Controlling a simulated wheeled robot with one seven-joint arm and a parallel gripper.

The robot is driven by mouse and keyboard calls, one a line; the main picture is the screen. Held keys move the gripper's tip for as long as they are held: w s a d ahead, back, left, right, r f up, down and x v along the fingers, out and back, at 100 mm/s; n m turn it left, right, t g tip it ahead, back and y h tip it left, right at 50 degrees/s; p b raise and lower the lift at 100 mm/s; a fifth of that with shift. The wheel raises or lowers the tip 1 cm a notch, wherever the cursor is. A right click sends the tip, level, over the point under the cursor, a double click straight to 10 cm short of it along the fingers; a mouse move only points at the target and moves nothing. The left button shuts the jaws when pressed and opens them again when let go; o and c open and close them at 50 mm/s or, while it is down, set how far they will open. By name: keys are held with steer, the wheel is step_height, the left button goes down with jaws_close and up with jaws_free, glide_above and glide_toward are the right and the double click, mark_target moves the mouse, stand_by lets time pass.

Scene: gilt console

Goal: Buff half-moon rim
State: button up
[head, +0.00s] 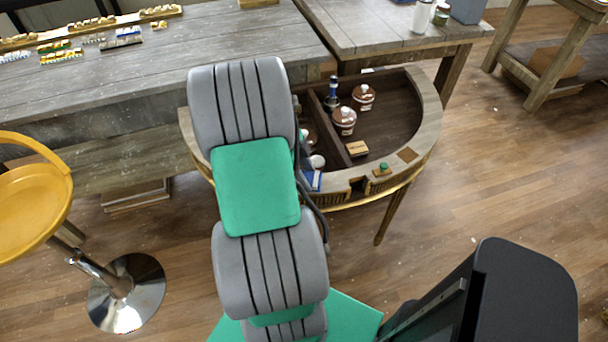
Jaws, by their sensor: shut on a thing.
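The half-moon console stands in the middle of the head view, its curved wooden rim (431,120) bulging to the right and toward me. Gilt trim runs under the rim, and a slim leg (391,215) reaches the floor. A brown square pad (407,154) and a small block with a green top (384,168) lie on the front right of the rim. My grey and green arm covers the left part of the console. My gripper is hidden behind the arm, so neither its jaws nor anything in them can be seen.
Inside the console's recess are brown jars (343,121), a dark blue bottle (332,92) and a tan block (357,148). Grey wooden benches (140,85) stand behind. A yellow stool (30,200) is at left, a black panel (530,290) at lower right.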

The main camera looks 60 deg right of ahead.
steer(key=shift+s+d, duration=0.25)
steer(key=shift+s, duration=0.25)
steer(key=shift+s+d, duration=0.25)
steer(key=shift+s, duration=0.2)
steer(key=shift+f, duration=0.2)
steer(key=shift+w+a+r, duration=0.15)
steer(key=shift+w+a+b, duration=0.3)
steer(key=shift+w+a, duration=0.25)
steer(key=shift+w, duration=0.4)
steer(key=shift+w+a+b, duration=0.3)
steer(key=shift+w+a, duration=0.2)
steer(key=shift+w, duration=0.4)
steer(key=shift+w+r+p, duration=0.1)
steer(key=shift+r+p, duration=0.1)
steer(key=shift+p, duration=0.1)
steer(key=shift+r, duration=0.65)
steer(key=shift+r+p, duration=0.2)
steer(key=shift+p, duration=0.1)
steer(key=shift+r+p, duration=1.7)
steer(key=shift+r, duration=1.2)
